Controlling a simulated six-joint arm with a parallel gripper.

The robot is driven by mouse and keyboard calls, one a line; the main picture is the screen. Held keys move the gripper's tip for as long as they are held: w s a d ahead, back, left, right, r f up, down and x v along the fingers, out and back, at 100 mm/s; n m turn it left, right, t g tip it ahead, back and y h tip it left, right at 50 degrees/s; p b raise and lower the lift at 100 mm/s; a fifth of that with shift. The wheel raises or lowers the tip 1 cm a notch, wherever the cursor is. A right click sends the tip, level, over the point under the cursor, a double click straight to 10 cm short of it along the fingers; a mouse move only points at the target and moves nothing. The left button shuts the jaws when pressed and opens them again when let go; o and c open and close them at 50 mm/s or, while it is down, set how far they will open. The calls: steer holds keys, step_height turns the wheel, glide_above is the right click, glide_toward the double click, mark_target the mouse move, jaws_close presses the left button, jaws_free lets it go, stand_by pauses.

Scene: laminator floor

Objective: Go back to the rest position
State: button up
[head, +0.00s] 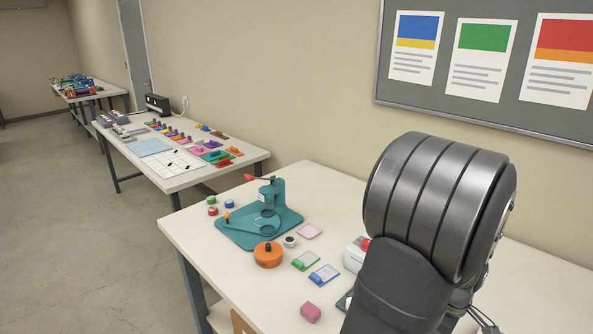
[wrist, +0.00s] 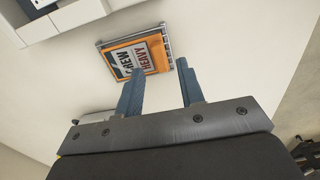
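My gripper (wrist: 160,70) shows in the wrist view, its two blue-grey fingers spread apart. Nothing is held between them. Beyond the fingertips, a flat orange piece (wrist: 157,60) with a dark and a pale lettered panel lies in a thin metal frame on a pale surface. The fingertips overlap its lower edge in the picture, and a gap seems to separate them. In the head view my arm fills the right foreground, and my gripper is out of sight there.
A white bench (head: 190,234) carries a teal press (head: 277,194), an orange round pot (head: 267,255), a pink block (head: 310,312) and small coloured pieces. My arm hides part of the bench's right side. A second table (head: 185,183) stands behind, and a notice board (head: 459,103) hangs on the wall.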

steer(key=shift+r, duration=0.4)
